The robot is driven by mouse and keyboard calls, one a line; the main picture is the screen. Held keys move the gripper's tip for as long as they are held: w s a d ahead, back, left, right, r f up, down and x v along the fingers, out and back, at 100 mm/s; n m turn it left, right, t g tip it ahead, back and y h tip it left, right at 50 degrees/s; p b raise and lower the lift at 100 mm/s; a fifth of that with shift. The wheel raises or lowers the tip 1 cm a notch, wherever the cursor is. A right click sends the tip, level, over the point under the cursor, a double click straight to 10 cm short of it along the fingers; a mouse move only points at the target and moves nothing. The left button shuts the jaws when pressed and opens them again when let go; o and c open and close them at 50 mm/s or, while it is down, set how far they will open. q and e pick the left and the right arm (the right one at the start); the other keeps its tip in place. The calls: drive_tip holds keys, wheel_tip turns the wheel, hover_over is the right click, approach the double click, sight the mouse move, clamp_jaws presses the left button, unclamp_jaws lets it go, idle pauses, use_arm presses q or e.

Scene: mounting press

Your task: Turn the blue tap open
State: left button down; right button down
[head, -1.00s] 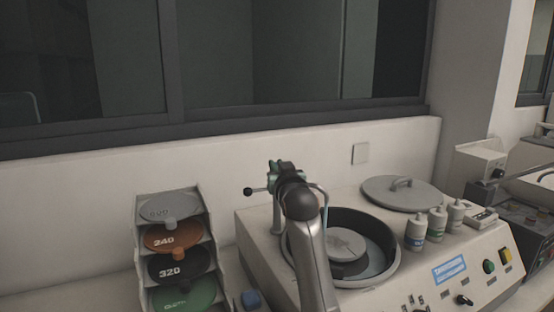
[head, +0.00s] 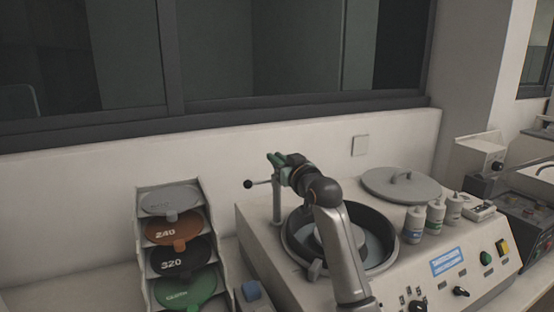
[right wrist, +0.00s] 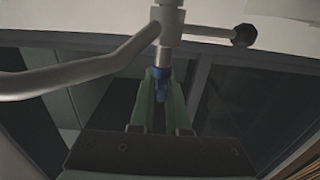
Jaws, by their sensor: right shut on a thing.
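The blue tap (right wrist: 161,82) sits on the metal water pipe in the right wrist view, between the green fingers of my right gripper (right wrist: 160,100). The gripper is shut on it. In the head view, my right gripper (head: 277,160) is at the top of the upright post (head: 277,200) on the polishing machine. There the gripper and wrist hide the tap. The curved spout (right wrist: 90,75) and a side rod with a black ball (right wrist: 243,35) also show in the wrist view. My left gripper is not in view.
The polishing machine (head: 262,228) has an open round bowl (head: 390,222). Its grey lid (head: 385,184) lies behind, with several white bottles (head: 414,224) at the right. A rack of discs (head: 144,235) stands at the left. A wall and window are close behind.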

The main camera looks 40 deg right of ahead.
drive_tip(key=c, duration=0.9)
unclamp_jaws()
drive_tip(key=shift+s+a+f, duration=0.1)
drive_tip(key=shift+s, duration=0.4)
drive_tip(key=b+v, duration=0.2)
drive_tip(key=v, duration=0.9)
drive_tip(key=shift+s+b, duration=0.25)
drive_tip(key=shift+b, duration=0.1)
